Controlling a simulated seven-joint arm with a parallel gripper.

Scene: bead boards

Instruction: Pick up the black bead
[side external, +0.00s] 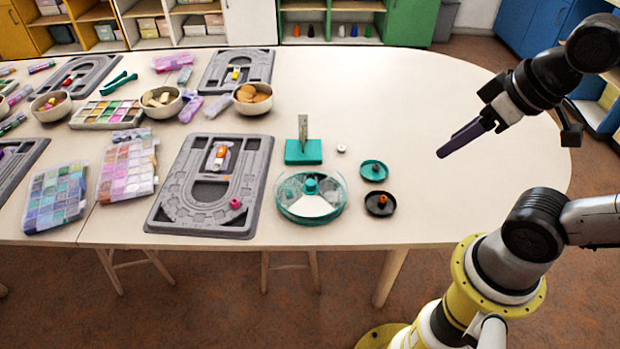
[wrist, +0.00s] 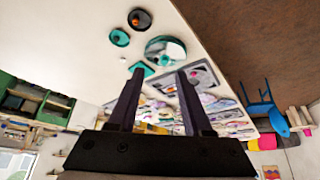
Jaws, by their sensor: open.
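I cannot make out a black bead for certain in either view.
A round clear-and-teal divided container (side external: 310,208) stands between the board and the dishes. Behind it are a teal block with an upright piece (side external: 304,152) and a small pale item (side external: 342,148). Bowls, bead cases and more boards crowd the left. The table's right end is bare.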

